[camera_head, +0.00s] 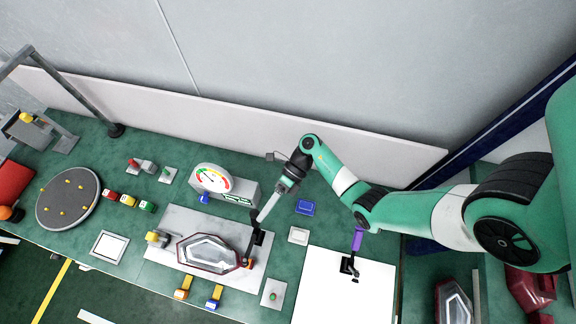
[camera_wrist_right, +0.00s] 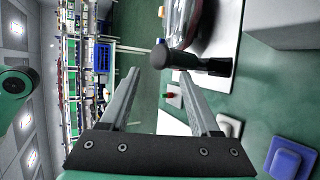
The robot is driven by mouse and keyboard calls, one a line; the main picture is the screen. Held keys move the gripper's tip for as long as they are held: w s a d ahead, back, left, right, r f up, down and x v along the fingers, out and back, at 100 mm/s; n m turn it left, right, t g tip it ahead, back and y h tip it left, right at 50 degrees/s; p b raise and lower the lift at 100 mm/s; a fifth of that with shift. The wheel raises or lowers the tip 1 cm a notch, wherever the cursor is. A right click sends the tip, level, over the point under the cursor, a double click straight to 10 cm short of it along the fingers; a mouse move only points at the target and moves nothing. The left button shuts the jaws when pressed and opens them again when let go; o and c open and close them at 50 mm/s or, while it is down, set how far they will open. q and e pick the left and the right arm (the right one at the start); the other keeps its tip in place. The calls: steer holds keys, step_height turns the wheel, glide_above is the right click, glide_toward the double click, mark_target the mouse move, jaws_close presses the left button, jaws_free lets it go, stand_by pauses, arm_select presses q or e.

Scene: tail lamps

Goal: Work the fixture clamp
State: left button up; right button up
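The fixture is a grey plate (camera_head: 170,272) on the green bench, with a red-rimmed clear tail lamp (camera_head: 208,253) lying on it. A clamp with a black handle (camera_head: 258,238) and orange base (camera_head: 248,263) stands at the lamp's right end. A yellow part (camera_head: 157,238) is at its left end. My right gripper (camera_head: 261,219) reaches down at the black handle. In the right wrist view its fingers (camera_wrist_right: 158,74) are spread, with the handle's black rounded end (camera_wrist_right: 160,54) near and beyond the tips; contact is unclear. My left gripper is in neither view.
A gauge box (camera_head: 225,185) stands behind the fixture. Several coloured blocks and a round turntable (camera_head: 68,198) are at left. A blue button (camera_head: 305,207) and white sheet (camera_head: 330,290) with a purple-handled item (camera_head: 357,240) are at right. A grey post (camera_head: 90,100) rises at the back left.

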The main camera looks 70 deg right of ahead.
steer(key=s+a+r+p, duration=0.2)
steer(key=s+a+r, duration=0.3)
steer(key=s, duration=0.3)
steer(key=shift+s, duration=0.35)
steer(key=shift+a+r, duration=0.1)
